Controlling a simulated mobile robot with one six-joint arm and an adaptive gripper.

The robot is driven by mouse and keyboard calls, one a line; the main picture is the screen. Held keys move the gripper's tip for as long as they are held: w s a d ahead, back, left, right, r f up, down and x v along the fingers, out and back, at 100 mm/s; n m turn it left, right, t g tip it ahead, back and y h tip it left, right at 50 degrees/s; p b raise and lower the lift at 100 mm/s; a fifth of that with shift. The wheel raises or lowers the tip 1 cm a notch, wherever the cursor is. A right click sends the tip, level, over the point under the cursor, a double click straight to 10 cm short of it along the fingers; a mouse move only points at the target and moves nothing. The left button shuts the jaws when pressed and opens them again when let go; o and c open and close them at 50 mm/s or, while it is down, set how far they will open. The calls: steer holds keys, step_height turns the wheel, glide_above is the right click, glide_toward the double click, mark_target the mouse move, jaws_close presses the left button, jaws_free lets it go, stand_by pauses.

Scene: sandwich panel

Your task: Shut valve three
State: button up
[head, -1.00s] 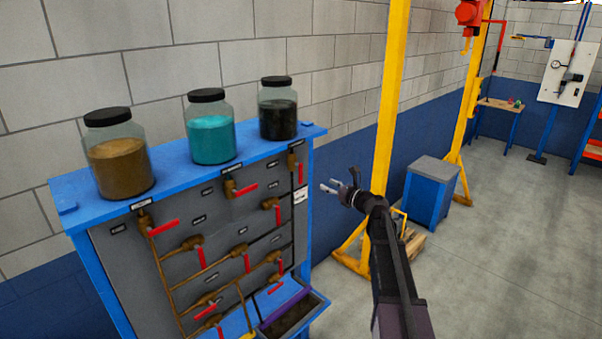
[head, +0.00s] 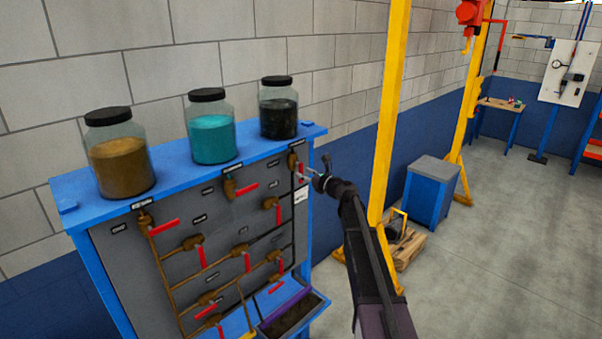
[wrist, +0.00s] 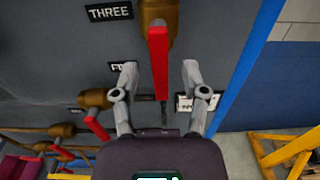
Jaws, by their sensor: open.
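Valve three is a brass valve (wrist: 158,15) with a red lever (wrist: 158,62), beside a black label reading THREE (wrist: 109,12) in the wrist view. Its lever runs down the picture, in line with the pipe below it. In the head view the valve (head: 292,160) is at the top right of the grey panel, under the dark jar. My gripper (wrist: 158,78) is open, with one finger on each side of the red lever and a gap on both sides. In the head view my gripper (head: 306,172) is at the panel's right edge.
Several other brass valves with red levers cover the panel (head: 125,250); one red lever (wrist: 97,127) is close at lower left in the wrist view. A yellow post (head: 388,110) stands right of the panel. A purple-edged tray (head: 315,296) is below.

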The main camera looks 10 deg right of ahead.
steer(key=shift+x, duration=1.1)
jaws_close()
